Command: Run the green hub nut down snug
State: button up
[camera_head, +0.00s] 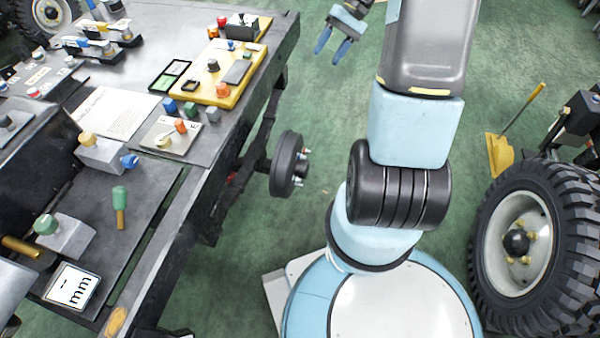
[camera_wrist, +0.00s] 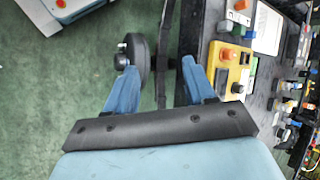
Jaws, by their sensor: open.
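A black hub drum (camera_head: 283,164) with short studs stands on edge beside the bench, and it also shows in the wrist view (camera_wrist: 138,62). I cannot make out a green nut on its studs. On the bench, a green-headed piece with an orange-brown shaft (camera_head: 120,205) stands upright, and a green knob (camera_head: 46,224) sits on a grey block; I cannot tell if either is the hub nut. My gripper (camera_head: 332,46) is open and empty, beyond the hub and apart from it.
The dark workbench (camera_head: 150,190) fills the left, with a yellow control box (camera_head: 237,72), a white sheet (camera_head: 113,112) and several small fixtures. A big tyre (camera_head: 575,230) stands at right, near a yellow dustpan (camera_head: 499,155). Green floor is clear around the hub's right.

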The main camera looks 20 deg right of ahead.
jog(key=w+d+f+m+y, duration=0.1)
jog(key=d+f+y, duration=0.15)
jog(key=f, duration=0.55)
jog(key=w+d+f+m+y, duration=0.1)
jog(key=d+f+y, duration=0.15)
jog(key=f, duration=0.45)
jog(key=m+t+y, duration=0.2)
jog(key=m+t, duration=0.8)
jog(key=t, duration=0.2)
send_near(295, 179)
jog(key=f+x, duration=0.1)
jog(key=x, duration=0.6)
jog(key=shift+w+f, duration=0.15)
jog(key=shift+w, duration=0.3)
jog(key=shift+d, duration=0.1)
grip_shut()
